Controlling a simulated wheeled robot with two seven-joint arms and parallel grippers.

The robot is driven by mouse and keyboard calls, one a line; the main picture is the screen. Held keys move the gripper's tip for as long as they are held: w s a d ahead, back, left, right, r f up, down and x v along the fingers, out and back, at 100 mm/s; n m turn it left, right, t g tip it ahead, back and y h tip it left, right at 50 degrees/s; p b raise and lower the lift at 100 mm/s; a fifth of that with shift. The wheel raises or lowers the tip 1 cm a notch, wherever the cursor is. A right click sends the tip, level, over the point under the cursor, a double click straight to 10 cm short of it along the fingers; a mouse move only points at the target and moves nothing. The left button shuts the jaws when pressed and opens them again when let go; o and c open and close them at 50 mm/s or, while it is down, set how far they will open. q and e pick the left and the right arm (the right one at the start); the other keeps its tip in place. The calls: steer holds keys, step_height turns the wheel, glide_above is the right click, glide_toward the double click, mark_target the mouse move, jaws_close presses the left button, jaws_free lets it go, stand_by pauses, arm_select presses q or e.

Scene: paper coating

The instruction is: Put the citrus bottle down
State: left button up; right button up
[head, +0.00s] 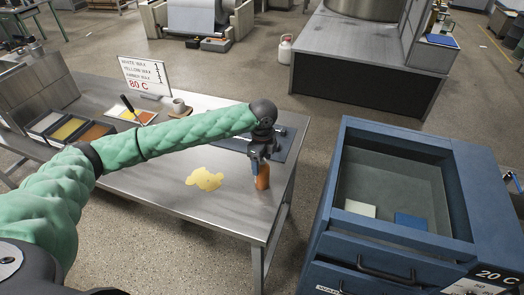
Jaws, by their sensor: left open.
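The citrus bottle, an orange-brown bottle (263,180), appears upright on the metal table near its right edge. My left gripper (259,168) is at the bottle's upper part with its fingers pointing down. Its jaws are open, and they partly hide the bottle's top. I cannot tell whether a finger touches the bottle. My right gripper is out of view.
A yellow spill (205,179) lies on the metal table (222,212) left of the bottle. A dark mat (285,147) lies behind my gripper. A sign (145,77), a mug (178,106) and wax trays (68,129) stand farther left. A blue cabinet (488,190) stands right.

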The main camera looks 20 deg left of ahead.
arm_select(q)
step_height(320, 180, up, 4)
steer(key=shift+f+b, duration=0.15)
steer(key=shift+b, duration=0.85)
step_height(320, 180, up, 7)
steer(key=shift+w+b, duration=0.1)
steer(key=shift+b, duration=1.05)
steer(key=shift+r, duration=0.45)
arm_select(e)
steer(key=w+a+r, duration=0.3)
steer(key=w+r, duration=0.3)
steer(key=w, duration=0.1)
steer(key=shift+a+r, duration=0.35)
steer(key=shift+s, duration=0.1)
